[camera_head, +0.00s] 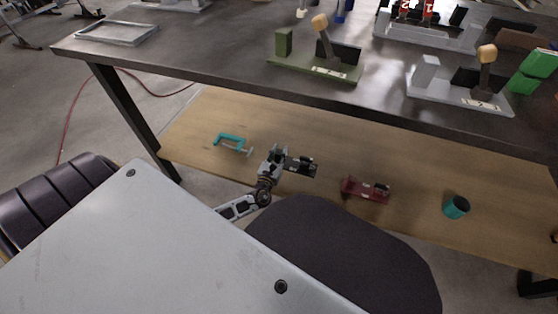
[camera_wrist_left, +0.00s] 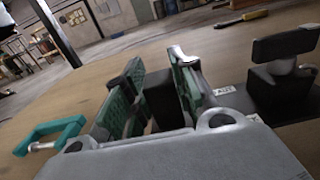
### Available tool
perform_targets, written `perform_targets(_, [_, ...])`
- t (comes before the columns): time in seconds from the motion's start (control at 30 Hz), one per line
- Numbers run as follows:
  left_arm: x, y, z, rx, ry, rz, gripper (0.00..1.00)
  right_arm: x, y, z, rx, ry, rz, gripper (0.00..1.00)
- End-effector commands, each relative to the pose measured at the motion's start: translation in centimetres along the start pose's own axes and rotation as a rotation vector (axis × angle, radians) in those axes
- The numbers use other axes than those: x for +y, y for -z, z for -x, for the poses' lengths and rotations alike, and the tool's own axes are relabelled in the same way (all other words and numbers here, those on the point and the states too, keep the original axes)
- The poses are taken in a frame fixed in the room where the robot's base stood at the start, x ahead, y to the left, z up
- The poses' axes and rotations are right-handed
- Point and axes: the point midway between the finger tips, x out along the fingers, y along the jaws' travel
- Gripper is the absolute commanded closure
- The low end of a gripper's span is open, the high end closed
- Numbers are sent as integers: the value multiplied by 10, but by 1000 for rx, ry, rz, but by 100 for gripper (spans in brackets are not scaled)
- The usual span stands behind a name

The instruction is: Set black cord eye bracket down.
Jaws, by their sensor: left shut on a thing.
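The black cord eye bracket (camera_head: 302,165) is a dark plate with upright parts, at my left gripper (camera_head: 280,155) over the wooden lower shelf. In the left wrist view, the left gripper (camera_wrist_left: 152,98) is shut on a dark upright block of the bracket, between its green-padded fingers. The bracket's plate and another black upright part (camera_wrist_left: 284,72) extend to the right of the fingers. The plate is on or just above the shelf; I cannot tell whether it touches. My right gripper is not in view.
On the wooden shelf (camera_head: 210,120) are a teal clamp (camera_head: 230,141) to the left, a red bracket (camera_head: 364,190) to the right and a teal cup (camera_head: 456,207) farther right. A dark chair seat (camera_head: 340,255) stands in front.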

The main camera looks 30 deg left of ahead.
Motion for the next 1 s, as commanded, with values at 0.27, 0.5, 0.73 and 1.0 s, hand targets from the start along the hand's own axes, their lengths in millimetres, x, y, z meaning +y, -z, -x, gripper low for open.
perform_targets(0.27, [0,-2,-1,-3,-1,1,100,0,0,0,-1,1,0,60])
perform_targets(0.5, [0,5,-1,-3,-1,0,100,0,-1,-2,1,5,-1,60])
perform_targets(0.73, [0,24,-1,-3,-1,0,100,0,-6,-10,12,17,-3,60])
perform_targets(1.0, [0,36,-1,-4,-1,0,100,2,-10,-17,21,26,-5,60])
